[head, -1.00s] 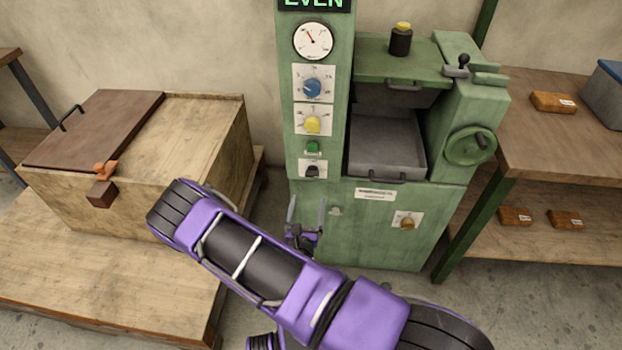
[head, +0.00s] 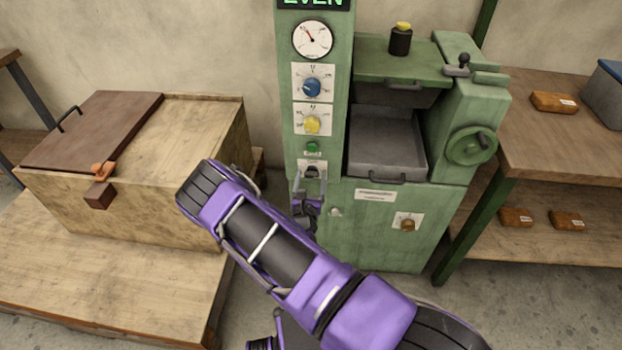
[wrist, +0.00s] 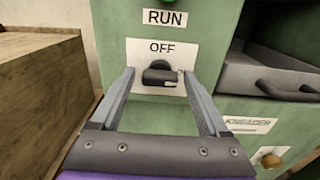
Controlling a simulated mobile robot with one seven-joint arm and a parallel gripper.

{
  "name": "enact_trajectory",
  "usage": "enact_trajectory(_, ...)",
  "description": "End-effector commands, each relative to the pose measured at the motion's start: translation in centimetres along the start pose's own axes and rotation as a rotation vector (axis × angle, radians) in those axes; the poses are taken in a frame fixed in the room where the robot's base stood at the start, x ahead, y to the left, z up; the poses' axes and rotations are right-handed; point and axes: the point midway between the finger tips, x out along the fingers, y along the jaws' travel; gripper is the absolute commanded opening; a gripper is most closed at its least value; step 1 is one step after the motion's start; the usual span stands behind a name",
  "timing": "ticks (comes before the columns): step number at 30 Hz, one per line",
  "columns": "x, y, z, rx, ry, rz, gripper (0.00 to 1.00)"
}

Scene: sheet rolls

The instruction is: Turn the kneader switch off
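A black switch (head: 312,172) sits on a white plate low on the green machine's column. In the wrist view the switch (wrist: 160,74) has a handle that lies roughly sideways, under the word OFF on its plate (wrist: 150,52). My gripper (head: 309,183) is just in front of and below this plate. In the wrist view my gripper (wrist: 158,88) is open, with one finger on each side of the switch and a gap to it on both sides. I cannot tell how deep the fingertips reach.
A green button (head: 312,147), a yellow knob (head: 312,124) and a blue knob (head: 312,88) are above. A KNEADER label (wrist: 250,125) and a brown knob (head: 407,224) are to the right. A grey tray (head: 386,145) is beside the column. A wooden chest (head: 200,140) stands left.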

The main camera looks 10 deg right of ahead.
Motion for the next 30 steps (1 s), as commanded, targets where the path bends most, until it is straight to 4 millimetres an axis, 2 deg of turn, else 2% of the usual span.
enact_trajectory(1,-0.01,0.00,0.00,0.000,0.000,0.000,0.67)
enact_trajectory(2,-0.02,0.00,0.00,0.000,0.000,0.000,0.62)
enact_trajectory(12,-0.04,-0.01,-0.01,0.000,0.000,0.000,0.00)
enact_trajectory(22,-0.05,-0.01,0.02,-0.047,0.000,0.000,0.00)
enact_trajectory(30,-0.09,0.01,0.04,-0.219,0.000,0.001,0.00)
